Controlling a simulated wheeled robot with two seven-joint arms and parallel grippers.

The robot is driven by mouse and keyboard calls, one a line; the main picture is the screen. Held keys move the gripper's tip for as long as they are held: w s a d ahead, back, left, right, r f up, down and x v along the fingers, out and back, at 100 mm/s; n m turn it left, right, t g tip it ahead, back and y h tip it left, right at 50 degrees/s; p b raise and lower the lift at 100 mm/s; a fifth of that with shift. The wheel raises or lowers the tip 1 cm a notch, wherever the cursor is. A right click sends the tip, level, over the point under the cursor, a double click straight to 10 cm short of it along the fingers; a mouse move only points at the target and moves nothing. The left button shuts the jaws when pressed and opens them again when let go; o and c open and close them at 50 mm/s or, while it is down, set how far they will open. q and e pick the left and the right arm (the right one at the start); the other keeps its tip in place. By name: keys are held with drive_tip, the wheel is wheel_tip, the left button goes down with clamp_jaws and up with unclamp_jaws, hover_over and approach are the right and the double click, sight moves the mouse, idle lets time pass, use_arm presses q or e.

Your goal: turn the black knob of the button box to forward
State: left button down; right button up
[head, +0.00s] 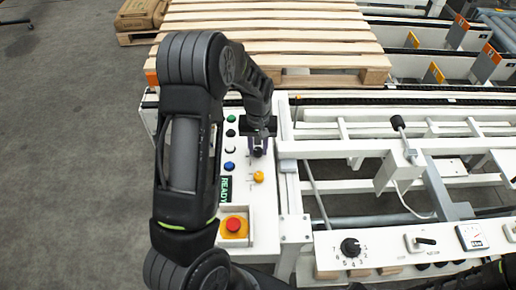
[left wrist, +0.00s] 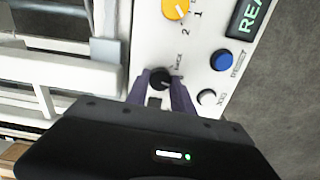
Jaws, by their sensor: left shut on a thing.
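The white button box (head: 262,205) stands beside the conveyor, with its panel facing up. Its black knob (left wrist: 161,78) sits between the two fingers of my left gripper (left wrist: 162,88) in the left wrist view. The fingers are shut on the knob. In the head view my left gripper (head: 258,146) reaches down onto the upper part of the panel and mostly hides the knob. Which mark the knob points to cannot be read. My right gripper is not in view.
Near the knob are a yellow knob (head: 258,177), a blue button (head: 229,166), a white button (head: 230,149), a green button (head: 231,118) and a red emergency stop (head: 234,224). A READY display (head: 225,189) is lit. A wooden pallet (head: 270,40) lies behind; white conveyor frames (head: 350,150) fill the right.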

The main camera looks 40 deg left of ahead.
sight(258, 150)
use_arm(q)
drive_tip(key=m+b, duration=0.2)
drive_tip(key=m, duration=0.2)
drive_tip(key=shift+f, duration=0.1)
drive_tip(key=shift+m+b, duration=0.5)
drive_tip(key=shift+m, duration=1)
drive_tip(key=c, duration=1.1)
unclamp_jaws()
wheel_tip(258, 150, up, 8)
drive_tip(key=shift+r+b, duration=0.1)
drive_tip(key=shift+b, duration=0.3)
